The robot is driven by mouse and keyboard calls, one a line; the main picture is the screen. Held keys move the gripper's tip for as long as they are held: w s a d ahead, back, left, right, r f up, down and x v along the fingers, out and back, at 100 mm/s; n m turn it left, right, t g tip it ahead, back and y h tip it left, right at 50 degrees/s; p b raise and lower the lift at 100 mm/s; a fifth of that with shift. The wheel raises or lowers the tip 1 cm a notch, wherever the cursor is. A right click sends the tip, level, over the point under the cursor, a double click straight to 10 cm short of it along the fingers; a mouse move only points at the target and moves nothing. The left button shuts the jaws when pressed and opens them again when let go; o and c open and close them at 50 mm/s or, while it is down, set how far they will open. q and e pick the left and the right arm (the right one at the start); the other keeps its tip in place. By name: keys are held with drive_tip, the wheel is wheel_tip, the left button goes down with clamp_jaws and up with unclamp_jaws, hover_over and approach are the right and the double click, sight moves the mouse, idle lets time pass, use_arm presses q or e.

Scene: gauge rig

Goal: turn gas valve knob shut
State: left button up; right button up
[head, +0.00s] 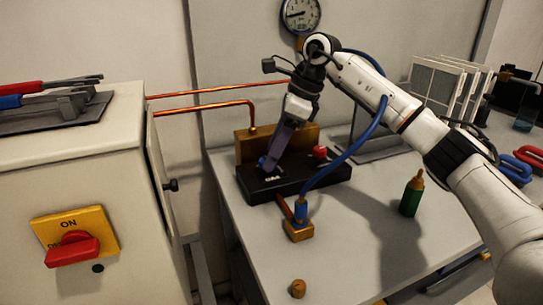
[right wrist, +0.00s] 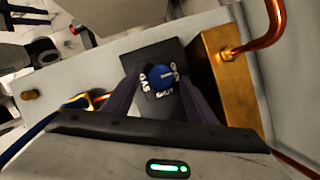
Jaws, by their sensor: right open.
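The gas valve knob (right wrist: 160,75) is round and blue with a pale mark, on a black panel (right wrist: 161,105) with white lettering. In the head view the black panel (head: 332,174) lies on the table, and a bit of the blue knob (head: 263,161) shows beside my fingers. My right gripper (head: 269,167) points down at the knob from above. In the right wrist view my right gripper (right wrist: 160,80) is open, with one dark finger on each side of the knob. I cannot tell whether the fingers touch it. My left gripper is out of view.
A brass block (head: 244,147) with a copper pipe stands right behind the panel. A red knob (head: 320,152) is at the panel's right. A blue hose fitting (head: 300,212) stands in front, and a green bottle (head: 411,195) farther right. A cabinet with a red switch (head: 72,249) is at left.

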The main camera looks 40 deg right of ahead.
drive_tip(key=shift+w+a+f, duration=0.15)
drive_tip(key=shift+f, duration=0.4)
drive_tip(key=c, duration=1)
drive_tip(key=shift+c, duration=0.2)
